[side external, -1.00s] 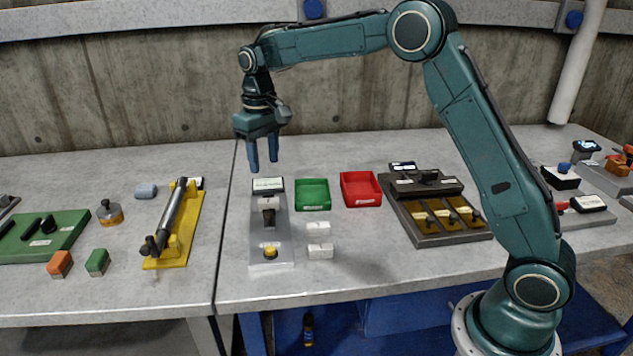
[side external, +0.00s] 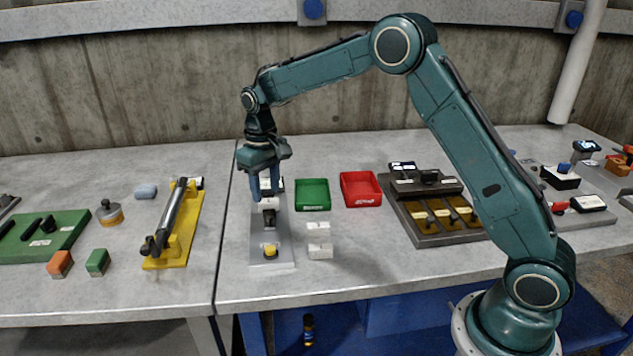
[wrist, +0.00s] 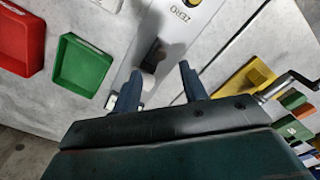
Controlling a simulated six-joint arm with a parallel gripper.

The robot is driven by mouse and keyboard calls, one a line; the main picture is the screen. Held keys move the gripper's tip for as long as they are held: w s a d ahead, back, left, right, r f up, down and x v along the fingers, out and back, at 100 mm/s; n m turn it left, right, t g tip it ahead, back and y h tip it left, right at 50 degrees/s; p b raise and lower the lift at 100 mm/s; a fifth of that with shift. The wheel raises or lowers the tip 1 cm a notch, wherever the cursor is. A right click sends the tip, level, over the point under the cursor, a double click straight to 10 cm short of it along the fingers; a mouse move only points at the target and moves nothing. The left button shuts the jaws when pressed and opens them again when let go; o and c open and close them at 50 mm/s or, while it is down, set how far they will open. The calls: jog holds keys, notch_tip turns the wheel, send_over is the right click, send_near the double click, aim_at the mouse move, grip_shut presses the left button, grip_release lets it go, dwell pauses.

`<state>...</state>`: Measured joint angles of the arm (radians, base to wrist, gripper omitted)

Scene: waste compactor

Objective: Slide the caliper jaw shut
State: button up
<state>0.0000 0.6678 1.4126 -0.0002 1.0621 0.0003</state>
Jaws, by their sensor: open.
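The caliper (side external: 270,240) is a grey plate fixture with a dark sliding jaw (side external: 269,217) near its middle and a yellow button (side external: 270,250) at its near end. In the wrist view the plate (wrist: 205,30) carries the word ZERO beside the button, and the dark jaw (wrist: 153,55) stands just ahead of my fingers. My gripper (side external: 270,198) points down over the far half of the caliper, hiding part of its display. In the wrist view my gripper (wrist: 160,82) is open, with nothing seen between its fingers. I cannot tell whether a finger touches the jaw.
A green tray (side external: 313,195) and a red tray (side external: 361,189) stand right of the caliper. A yellow fixture (side external: 176,232) stands to the left, with bare table between.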

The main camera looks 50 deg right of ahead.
aim_at(269, 214)
jog(key=shift+f, duration=3.3)
jog(key=shift+c, duration=0.4)
grip_shut()
jog(key=shift+w+d+r, duration=0.1)
jog(key=shift+w+d, duration=1.05)
jog(key=shift+d, duration=0.05)
jog(key=shift+o, duration=0.4)
grip_release()
jog(key=shift+a, duration=0.1)
